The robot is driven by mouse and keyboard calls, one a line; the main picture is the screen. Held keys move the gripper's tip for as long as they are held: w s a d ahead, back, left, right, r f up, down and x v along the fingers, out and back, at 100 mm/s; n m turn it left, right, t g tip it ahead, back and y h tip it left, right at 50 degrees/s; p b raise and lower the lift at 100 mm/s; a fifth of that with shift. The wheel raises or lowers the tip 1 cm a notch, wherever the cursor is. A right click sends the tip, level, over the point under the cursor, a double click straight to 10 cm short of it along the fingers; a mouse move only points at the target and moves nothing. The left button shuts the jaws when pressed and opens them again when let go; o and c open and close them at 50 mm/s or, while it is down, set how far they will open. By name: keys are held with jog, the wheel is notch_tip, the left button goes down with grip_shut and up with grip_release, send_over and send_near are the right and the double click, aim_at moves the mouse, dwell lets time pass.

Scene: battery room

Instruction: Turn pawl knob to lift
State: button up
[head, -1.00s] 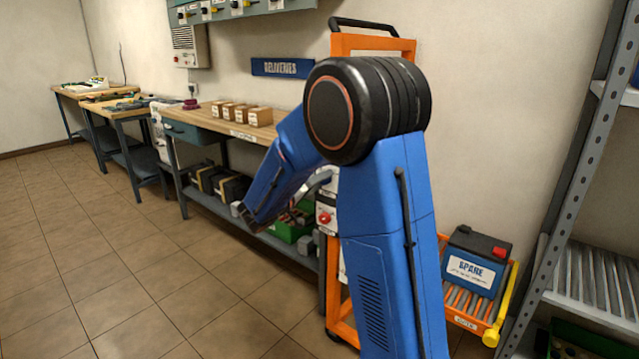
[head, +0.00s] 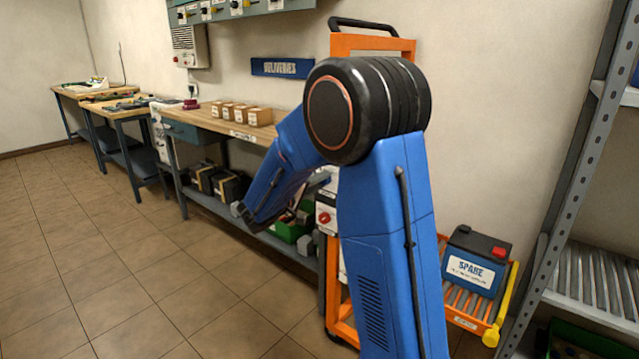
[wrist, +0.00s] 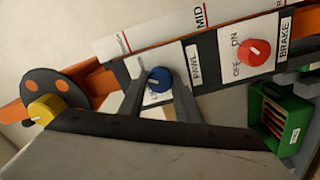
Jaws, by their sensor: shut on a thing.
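The pawl knob (wrist: 160,79) is a blue round knob on a pale panel, next to the PAWL label (wrist: 194,66) in the wrist view. My gripper (wrist: 160,92) is shut on it, with one dark finger on each side. A pale mark shows on the knob, but its exact setting is hard to read; the lettering by it is partly covered by a finger. In the head view my blue arm reaches down toward the orange lift cart (head: 372,44), and the pawl knob and finger contact are hidden there.
The red brake knob (wrist: 254,52) sits right of the pawl panel. A dark disc with orange holes (wrist: 62,88) and a yellow knob (wrist: 43,109) are at left. A green bin (wrist: 282,122) is at lower right. A battery marked SPARE (head: 474,268) rests on the cart's roller tray.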

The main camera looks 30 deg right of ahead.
jog(key=shift+f+n, duration=0.1)
jog(key=shift+n, duration=7.6)
jog(key=o, duration=1.1)
jog(key=shift+c, duration=0.2)
jog(key=shift+a, duration=0.15)
jog(key=v, duration=1.7)
jog(key=shift+s+a, duration=0.1)
